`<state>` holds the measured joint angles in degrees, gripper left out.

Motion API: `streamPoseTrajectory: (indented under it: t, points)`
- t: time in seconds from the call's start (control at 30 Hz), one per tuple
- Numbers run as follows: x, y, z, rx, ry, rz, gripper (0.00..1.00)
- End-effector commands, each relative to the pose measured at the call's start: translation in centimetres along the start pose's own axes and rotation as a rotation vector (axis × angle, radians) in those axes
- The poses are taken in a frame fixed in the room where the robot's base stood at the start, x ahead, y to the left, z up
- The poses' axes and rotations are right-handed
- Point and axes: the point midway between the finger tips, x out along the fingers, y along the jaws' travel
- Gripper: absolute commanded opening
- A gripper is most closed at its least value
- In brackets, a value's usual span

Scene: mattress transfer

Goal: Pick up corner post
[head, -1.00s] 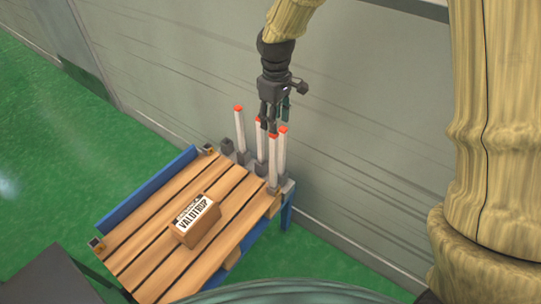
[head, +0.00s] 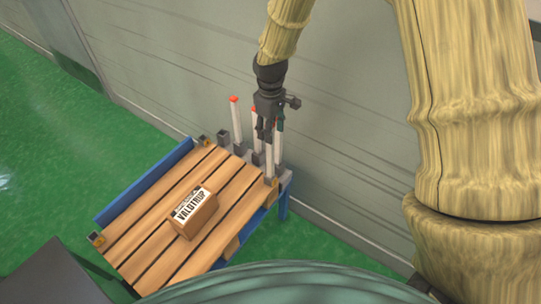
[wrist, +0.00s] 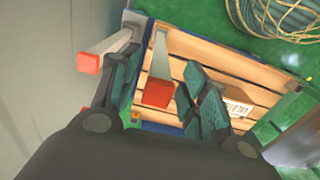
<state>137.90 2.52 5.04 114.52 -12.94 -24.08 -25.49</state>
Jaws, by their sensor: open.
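White corner posts with orange-red tips stand upright in grey sockets at the far right end of the pallet. One post (head: 236,118) stands apart to the left in the head view. Several others are bunched under my gripper (head: 265,137), and its fingers partly hide them. In the wrist view, my gripper (wrist: 158,90) is open. One post's red cap (wrist: 157,92) shows between its two fingers, with its white shaft running away behind. Contact cannot be told. Another post (wrist: 91,62) is outside the left finger.
A wooden slatted pallet (head: 150,240) on a blue frame (head: 150,182) carries a labelled cardboard box (head: 193,213). A grey wall (head: 350,140) rises close behind the posts. A coiled hose (wrist: 280,15) lies on the green floor.

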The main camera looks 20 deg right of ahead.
Motion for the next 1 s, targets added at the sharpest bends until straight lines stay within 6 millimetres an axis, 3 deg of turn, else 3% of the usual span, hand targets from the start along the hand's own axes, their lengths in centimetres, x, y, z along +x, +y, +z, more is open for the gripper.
streamPoseTrajectory:
  t: [0.2,0.43,0.7,1.0]
  points:
    - [2.2,-0.1,0.0,0.000,-0.001,-0.001,0.45]
    - [2.3,-0.1,0.0,0.000,0.000,0.000,0.45]
    - [2.3,-0.1,0.0,0.000,-0.001,-0.001,0.00]
    - [2.3,-0.1,0.0,0.000,0.000,0.000,0.00]
